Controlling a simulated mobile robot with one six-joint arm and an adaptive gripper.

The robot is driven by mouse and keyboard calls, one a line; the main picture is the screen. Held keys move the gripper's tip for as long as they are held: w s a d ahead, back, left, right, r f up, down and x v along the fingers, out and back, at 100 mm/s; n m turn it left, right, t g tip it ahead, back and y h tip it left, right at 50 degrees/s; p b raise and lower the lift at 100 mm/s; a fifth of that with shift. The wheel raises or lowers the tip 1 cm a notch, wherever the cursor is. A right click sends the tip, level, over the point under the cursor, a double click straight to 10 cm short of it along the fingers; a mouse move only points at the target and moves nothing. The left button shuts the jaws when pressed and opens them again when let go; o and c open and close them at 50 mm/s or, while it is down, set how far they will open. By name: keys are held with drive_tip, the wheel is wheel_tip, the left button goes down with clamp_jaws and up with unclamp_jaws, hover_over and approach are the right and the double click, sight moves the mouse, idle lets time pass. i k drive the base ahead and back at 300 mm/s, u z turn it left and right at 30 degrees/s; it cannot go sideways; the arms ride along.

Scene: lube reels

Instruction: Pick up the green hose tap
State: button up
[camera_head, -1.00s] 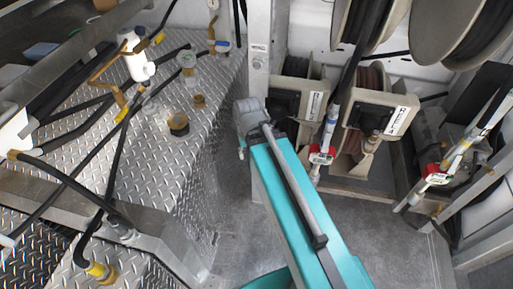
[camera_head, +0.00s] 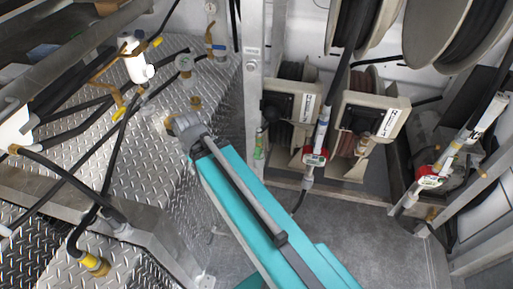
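A small green fitting (camera_head: 259,148), which looks like the green hose tap, shows upright just right of the metal post in the head view. It is small and its lower part is hard to make out. My teal arm reaches up from the bottom middle, and its grey joint end lies left of the post over the diamond-plate surface, to the left of the green fitting.
The metal post (camera_head: 253,65) stands between the arm's end and the hose reels. Two red taps (camera_head: 316,156) (camera_head: 430,178) hang further right. Black hoses, a white filter (camera_head: 135,60) and small caps sit on the diamond-plate bench (camera_head: 150,165). Open grey floor (camera_head: 360,245) lies at lower right.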

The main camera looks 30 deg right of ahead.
sight(259, 136)
drive_tip(key=z, duration=0.05)
drive_tip(key=k, duration=1.5)
drive_tip(key=z, duration=0.9)
drive_tip(key=i, duration=1.05)
